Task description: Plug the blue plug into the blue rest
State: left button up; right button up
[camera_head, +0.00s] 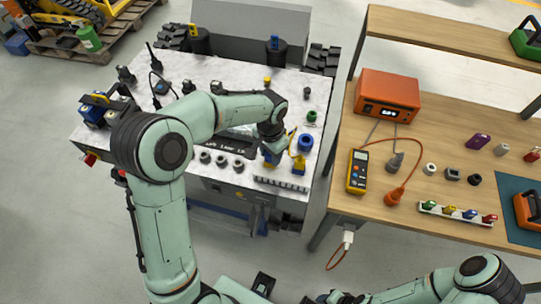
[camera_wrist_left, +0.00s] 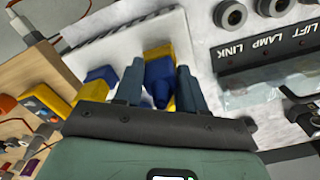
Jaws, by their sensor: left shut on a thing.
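My left gripper (camera_head: 272,149) is low over the front right part of the white-topped bench. In the left wrist view its two fingers (camera_wrist_left: 157,84) are shut on a blue piece (camera_wrist_left: 160,84), seemingly the blue plug, with yellow showing behind it. A yellow piece (camera_head: 299,160) with some blue stands just right of the gripper in the head view. A thick blue ring-shaped part (camera_head: 306,142) lies behind it; I cannot tell whether this is the blue rest. My right arm (camera_head: 430,287) is at the lower right; its fingers cannot be made out.
The bench (camera_head: 220,72) carries a black label panel (camera_head: 236,144), several grey round sockets (camera_head: 222,161) and a pale slotted strip (camera_head: 281,183) at its front edge. A wooden table (camera_head: 352,207) to the right holds a yellow meter (camera_head: 357,172) and an orange box (camera_head: 388,94).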

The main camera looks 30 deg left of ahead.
pick_arm(q)
jog(key=shift+r, duration=0.2)
pick_arm(e)
jog(key=shift+r, duration=0.1)
pick_arm(q)
jog(key=shift+r+p, duration=0.75)
jog(key=shift+r, duration=0.45)
pick_arm(e)
jog(key=shift+w+r, duration=0.55)
jog(key=shift+r, duration=0.3)
